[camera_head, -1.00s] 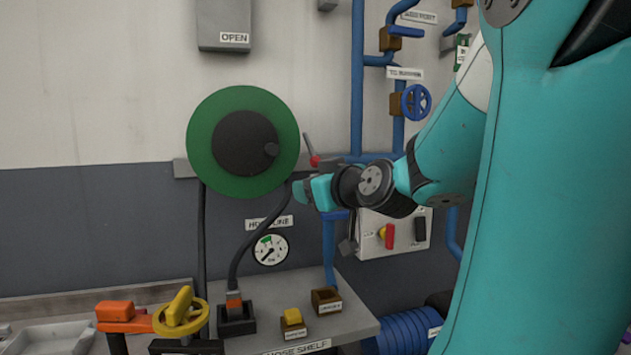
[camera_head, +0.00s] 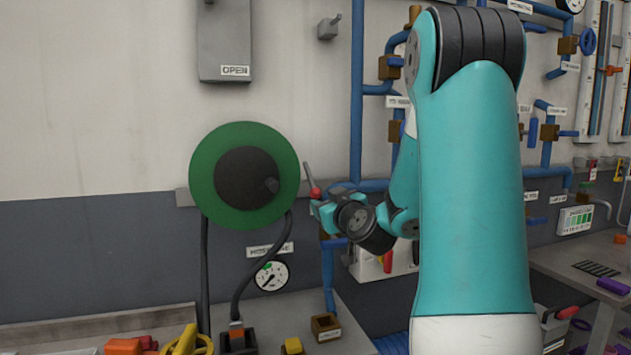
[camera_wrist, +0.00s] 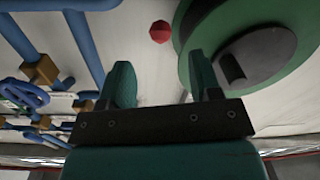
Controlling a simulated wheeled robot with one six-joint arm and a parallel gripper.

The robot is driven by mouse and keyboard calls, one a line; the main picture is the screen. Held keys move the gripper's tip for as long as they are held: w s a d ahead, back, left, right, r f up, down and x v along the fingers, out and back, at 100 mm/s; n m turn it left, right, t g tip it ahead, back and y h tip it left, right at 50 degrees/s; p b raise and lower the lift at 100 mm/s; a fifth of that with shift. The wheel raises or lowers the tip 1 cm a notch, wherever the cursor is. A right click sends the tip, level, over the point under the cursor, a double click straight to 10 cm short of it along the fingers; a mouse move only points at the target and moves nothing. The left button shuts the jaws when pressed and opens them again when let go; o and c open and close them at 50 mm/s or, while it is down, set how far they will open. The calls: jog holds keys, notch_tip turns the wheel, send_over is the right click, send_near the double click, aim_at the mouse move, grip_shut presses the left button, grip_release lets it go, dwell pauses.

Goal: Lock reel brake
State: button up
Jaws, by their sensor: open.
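The hose reel is a green disc (camera_head: 200,165) with a dark hub (camera_head: 240,178) on the wall. A thin grey lever with a red part (camera_head: 315,192), apparently the brake, stands just right of the reel and leans up-left. My gripper (camera_head: 319,209) is just below the red part in the head view. In the wrist view my gripper (camera_wrist: 164,82) is open and empty. The red part (camera_wrist: 160,32) shows beyond the gap between the fingers, apart from them. The green reel (camera_wrist: 198,58) is close by the right finger there.
Blue pipes (camera_head: 356,100) run up the wall right of the reel. A grey box marked OPEN (camera_head: 223,35) hangs above. A gauge (camera_head: 270,276) and black hoses are below the reel. A shelf with small wooden holders (camera_head: 325,327) is lower down.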

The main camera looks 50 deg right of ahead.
aim_at(318, 194)
jog(key=p+x, duration=0.4)
jog(key=x, duration=0.3)
jog(key=shift+w+d+r+p, duration=0.1)
jog(key=shift+w+p, duration=0.1)
jog(key=shift+p, duration=0.1)
jog(key=shift+w+d, duration=0.25)
jog(key=shift+w, duration=0.3)
grip_shut()
jog(key=shift+p, duration=0.4)
